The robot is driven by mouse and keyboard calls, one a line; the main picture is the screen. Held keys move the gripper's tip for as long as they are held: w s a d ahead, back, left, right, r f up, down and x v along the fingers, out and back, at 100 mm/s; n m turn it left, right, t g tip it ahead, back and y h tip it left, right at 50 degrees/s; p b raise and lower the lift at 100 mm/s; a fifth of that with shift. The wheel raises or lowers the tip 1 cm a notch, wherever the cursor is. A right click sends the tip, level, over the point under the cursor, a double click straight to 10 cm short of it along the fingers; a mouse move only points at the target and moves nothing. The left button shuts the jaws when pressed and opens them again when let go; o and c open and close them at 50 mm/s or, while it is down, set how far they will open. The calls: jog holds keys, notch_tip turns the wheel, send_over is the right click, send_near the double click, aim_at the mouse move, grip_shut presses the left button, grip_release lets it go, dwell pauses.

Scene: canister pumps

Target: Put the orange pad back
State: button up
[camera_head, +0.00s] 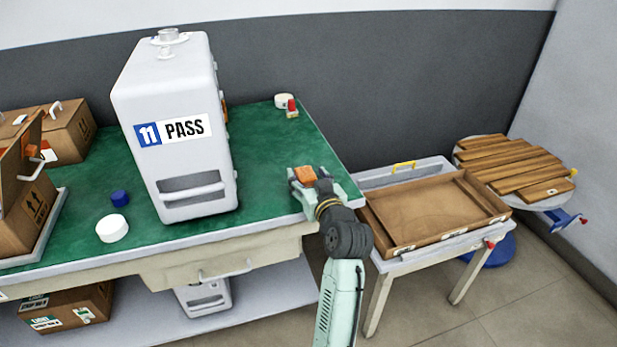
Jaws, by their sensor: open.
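The orange pad (304,175) is a small orange block near the right front edge of the green bench top. My gripper (313,180) is over the same spot, with its pale fingers spread open and the pad between or just beyond them. I cannot tell whether a finger touches the pad. A tall white canister (190,95) marked "11 PASS" stands upright to the left. A bit of orange shows on its right side, mostly hidden by the body.
The green bench (270,150) also holds a white round lid (112,228), a blue cap (120,198), a white roll (284,101), a small red-and-yellow item (292,109) and cardboard boxes (67,130). A wooden tray (425,205) sits on a side table at right. Bench space right of the canister is fairly clear.

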jog(key=shift+r, duration=0.15)
jog(key=b+v, duration=0.2)
jog(key=v, duration=1)
